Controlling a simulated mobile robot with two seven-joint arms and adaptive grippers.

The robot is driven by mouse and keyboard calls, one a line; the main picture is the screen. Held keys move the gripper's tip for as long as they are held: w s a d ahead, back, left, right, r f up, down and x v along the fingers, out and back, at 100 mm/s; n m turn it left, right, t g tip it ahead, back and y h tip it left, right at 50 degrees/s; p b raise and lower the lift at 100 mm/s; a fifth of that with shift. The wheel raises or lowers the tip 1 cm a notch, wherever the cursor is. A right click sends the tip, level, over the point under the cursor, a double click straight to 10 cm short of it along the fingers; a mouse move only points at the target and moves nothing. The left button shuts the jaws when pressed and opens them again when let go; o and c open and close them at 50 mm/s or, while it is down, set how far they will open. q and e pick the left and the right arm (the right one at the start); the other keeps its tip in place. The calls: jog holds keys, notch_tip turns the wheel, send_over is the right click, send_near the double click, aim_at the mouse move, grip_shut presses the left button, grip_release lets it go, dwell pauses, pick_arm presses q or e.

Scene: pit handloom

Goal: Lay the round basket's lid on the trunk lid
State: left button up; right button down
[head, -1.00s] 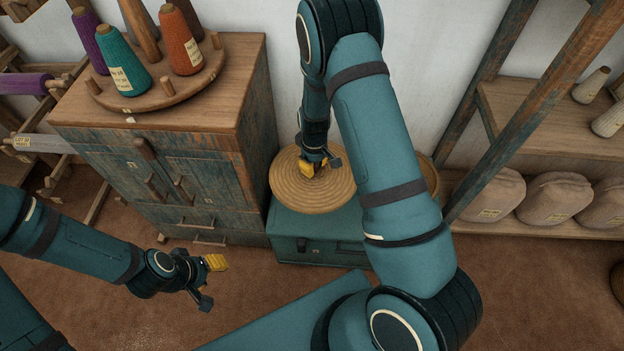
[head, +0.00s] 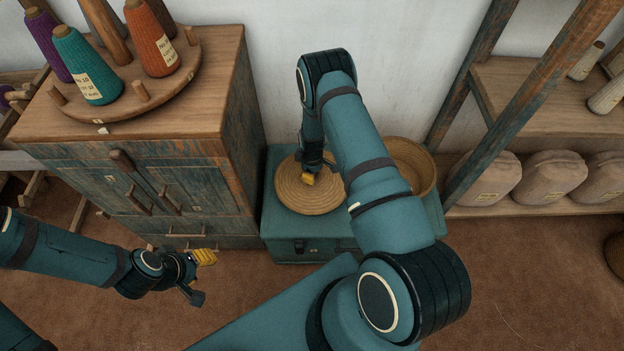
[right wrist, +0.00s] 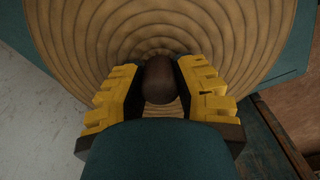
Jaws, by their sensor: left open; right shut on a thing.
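The round basket's lid (head: 298,198), a coiled straw disc, is over the left part of the teal trunk lid (head: 352,238). It looks level and at or very close to the trunk's top; I cannot tell if it touches. My right gripper (head: 308,179) is shut on the lid's dark knob (right wrist: 161,80), its yellow fingers (right wrist: 160,95) on both sides of it. The open round basket (head: 413,165) stands on the right part of the trunk, partly behind my right arm. My left gripper (head: 203,275) is open and empty, above the floor at the lower left.
A worn wooden cabinet (head: 190,190) with a round rack of yarn cones (head: 150,60) stands close left of the trunk. A wooden shelf (head: 550,120) with wrapped bundles (head: 550,177) is at the right. Brown floor lies clear in front.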

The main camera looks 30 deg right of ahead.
jog(key=shift+f+b, duration=0.35)
jog(key=shift+f, duration=1.25)
jog(key=shift+f, duration=0.15)
jog(key=c, duration=0.7)
grip_release()
jog(key=shift+c, duration=0.2)
notch_tip(320, 180, up, 12)
jog(key=p, duration=0.2)
jog(key=shift+p, duration=0.4)
jog(key=shift+s+a, duration=0.1)
jog(key=shift+a, duration=0.05)
jog(key=s+a+r+m+y, duration=0.1)
jog(key=s+a+r+m, duration=0.2)
jog(key=s+a, duration=0.2)
jog(key=s+a+r+m+t+y, duration=0.1)
jog(key=s+a+r+m, duration=0.2)
jog(key=s+a, duration=0.3)
jog(key=s+a+r+m+y, duration=0.1)
jog(key=s+a+r, duration=0.3)
jog(key=a, duration=0.6)
jog(key=shift+s+a+r+m+t+y, duration=0.3)
jog(key=shift+s+a+r+m+y, duration=0.1)
jog(key=shift+s+m, duration=0.6)
